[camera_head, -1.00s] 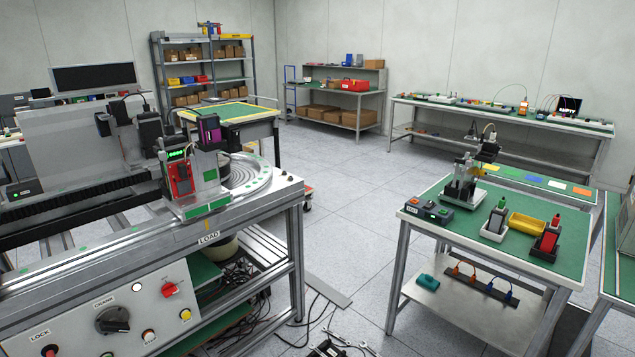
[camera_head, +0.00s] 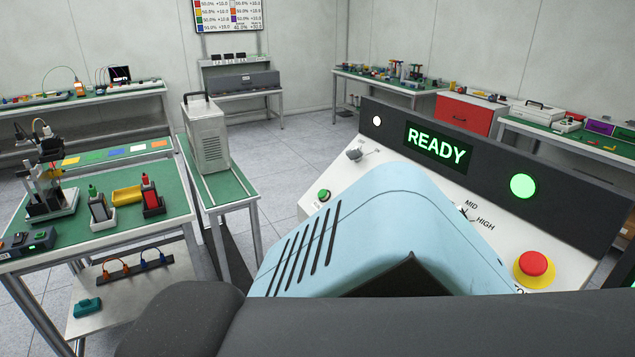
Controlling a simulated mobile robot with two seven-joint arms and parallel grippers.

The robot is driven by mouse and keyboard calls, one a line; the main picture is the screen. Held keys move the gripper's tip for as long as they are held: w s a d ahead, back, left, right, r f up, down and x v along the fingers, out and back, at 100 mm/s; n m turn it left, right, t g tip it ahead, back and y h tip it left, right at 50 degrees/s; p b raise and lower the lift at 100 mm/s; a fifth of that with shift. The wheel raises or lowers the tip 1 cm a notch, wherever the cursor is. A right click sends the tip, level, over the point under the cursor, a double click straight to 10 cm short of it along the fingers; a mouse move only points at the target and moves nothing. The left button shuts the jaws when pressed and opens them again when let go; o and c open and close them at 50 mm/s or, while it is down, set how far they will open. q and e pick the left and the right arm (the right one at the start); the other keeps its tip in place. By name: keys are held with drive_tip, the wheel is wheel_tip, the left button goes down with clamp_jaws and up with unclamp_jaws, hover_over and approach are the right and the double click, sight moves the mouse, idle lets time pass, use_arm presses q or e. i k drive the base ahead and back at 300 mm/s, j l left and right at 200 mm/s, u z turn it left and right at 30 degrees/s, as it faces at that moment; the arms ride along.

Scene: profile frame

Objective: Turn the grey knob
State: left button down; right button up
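A white control panel (camera_head: 341,178) slopes on the right, with a dark upright strip behind it. A grey knob (camera_head: 355,154) stands at the panel's upper left, with small markings beside it. A second small selector (camera_head: 465,212) shows by the words MID and HIGH, partly hidden behind a light-blue arm part. I cannot tell its colour well. Neither gripper is in view. The light-blue and dark grey arm parts cover much of the lower middle and hide the panel's centre.
The strip holds a green READY display (camera_head: 438,146) and a lit green lamp (camera_head: 523,186). A green button (camera_head: 323,195) and a red mushroom button (camera_head: 533,264) sit on the panel. A green-topped table (camera_head: 165,220) stands left, beside a grey case (camera_head: 206,140). Floor shows between the tables.

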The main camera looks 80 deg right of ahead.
sight(355, 153)
drive_tip(key=l+z, duration=0.1)
drive_tip(key=z, duration=3.05)
